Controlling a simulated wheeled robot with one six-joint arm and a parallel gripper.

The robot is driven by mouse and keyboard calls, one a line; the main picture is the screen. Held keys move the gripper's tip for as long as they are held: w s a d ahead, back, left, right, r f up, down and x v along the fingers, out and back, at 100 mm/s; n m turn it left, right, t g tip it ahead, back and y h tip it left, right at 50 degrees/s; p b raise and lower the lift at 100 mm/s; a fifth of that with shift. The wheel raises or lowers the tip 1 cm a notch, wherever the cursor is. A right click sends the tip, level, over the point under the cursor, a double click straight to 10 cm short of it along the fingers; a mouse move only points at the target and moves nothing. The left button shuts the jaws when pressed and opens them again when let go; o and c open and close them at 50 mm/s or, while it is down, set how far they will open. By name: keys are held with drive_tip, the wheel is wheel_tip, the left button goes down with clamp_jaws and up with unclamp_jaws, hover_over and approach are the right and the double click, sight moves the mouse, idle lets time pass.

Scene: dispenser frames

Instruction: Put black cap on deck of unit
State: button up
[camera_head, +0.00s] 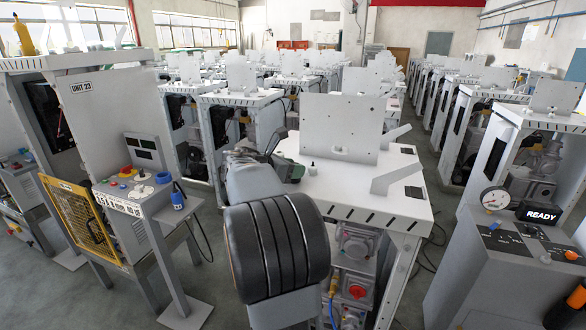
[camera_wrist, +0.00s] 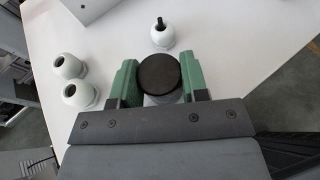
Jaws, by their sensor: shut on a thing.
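The black cap (camera_wrist: 159,71) is a round dark disc on a paler grey body, gripped between the green fingers of my gripper (camera_wrist: 160,78) in the wrist view. The unit's white deck (camera_wrist: 225,25) lies beneath. I cannot tell whether the cap touches it. In the head view the deck (camera_head: 345,192) belongs to the unit in front of me; my gripper (camera_head: 289,169) is over its left part, largely behind my arm, and the cap is hidden there.
In the wrist view, a white round fitting with a dark stem (camera_wrist: 162,36) stands beyond the cap, and two white hollow fittings (camera_wrist: 70,66) (camera_wrist: 78,95) are to the left. A white upright plate (camera_head: 338,128) stands on the deck. A READY console (camera_head: 505,250) is at right.

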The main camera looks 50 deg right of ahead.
drive_tip(key=shift+f, duration=0.1)
drive_tip(key=o, duration=0.9)
drive_tip(key=shift+a+r, duration=0.2)
drive_tip(key=b+v, duration=0.1)
drive_tip(key=v, duration=1)
drive_tip(key=s+a+f+m+t+y, duration=0.2)
drive_tip(key=a+f+m+y, duration=0.2)
drive_tip(key=a, duration=0.5)
drive_tip(key=s+a+f+m+t+y, duration=0.3)
drive_tip(key=a+f+m+y, duration=0.2)
drive_tip(key=a+f, duration=0.3)
drive_tip(key=s+a+f+m+t+y, duration=0.2)
drive_tip(key=a+f+m, duration=0.4)
drive_tip(key=a, duration=0.5)
drive_tip(key=shift+s+f+y, duration=0.15)
drive_tip(key=shift+s+y, duration=0.2)
drive_tip(key=shift+y, duration=0.35)
drive_tip(key=shift+s+f+y, duration=0.2)
drive_tip(key=shift+s+y, duration=0.2)
drive_tip(key=shift+y, duration=0.3)
